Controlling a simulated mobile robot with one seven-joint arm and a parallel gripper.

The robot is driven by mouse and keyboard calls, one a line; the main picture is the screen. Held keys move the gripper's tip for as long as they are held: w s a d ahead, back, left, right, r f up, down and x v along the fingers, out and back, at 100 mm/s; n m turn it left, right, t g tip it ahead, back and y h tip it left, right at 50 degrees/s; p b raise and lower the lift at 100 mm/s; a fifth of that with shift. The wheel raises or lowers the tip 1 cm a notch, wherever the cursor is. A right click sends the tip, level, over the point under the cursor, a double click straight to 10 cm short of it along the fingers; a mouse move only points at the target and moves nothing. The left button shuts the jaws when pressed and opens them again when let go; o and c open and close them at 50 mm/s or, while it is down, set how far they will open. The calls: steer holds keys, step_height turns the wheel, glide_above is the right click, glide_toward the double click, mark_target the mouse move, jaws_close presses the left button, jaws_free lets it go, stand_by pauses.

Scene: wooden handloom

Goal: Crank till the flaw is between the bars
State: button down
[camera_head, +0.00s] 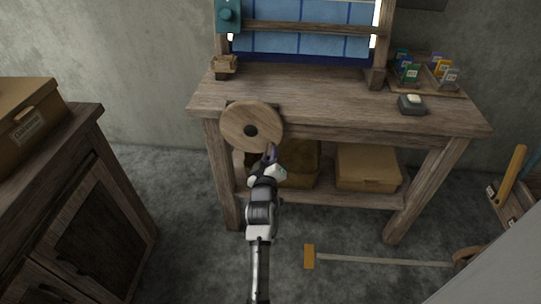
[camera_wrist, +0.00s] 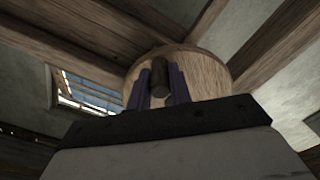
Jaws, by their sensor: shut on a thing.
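A round wooden crank wheel (camera_head: 248,122) is mounted on the front of the loom's table, with a dark hub at its middle. My gripper (camera_head: 270,152) reaches the wheel's lower right edge. In the wrist view, my gripper's purple fingers (camera_wrist: 159,88) are shut on the dark crank handle (camera_wrist: 159,76), in front of the wheel's face (camera_wrist: 203,75). Blue cloth (camera_head: 300,42) with a faint grid of lines hangs in the upright frame, crossed by a wooden bar (camera_head: 305,28). I see no clear flaw in the cloth part in view; the upper part is cut off.
The loom table (camera_head: 300,93) carries a dark box (camera_head: 411,104) and a tray of small coloured packets (camera_head: 440,69) at right. Boxes (camera_head: 366,168) sit on the lower shelf. A cabinet (camera_head: 75,190) stands at left. A long-handled tool (camera_head: 380,260) lies on the floor.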

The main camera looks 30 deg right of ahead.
steer(key=shift+w+a+f, duration=0.1)
steer(key=shift+a, duration=0.05)
steer(key=c, duration=1.3)
jaws_free()
steer(key=shift+a, duration=0.1)
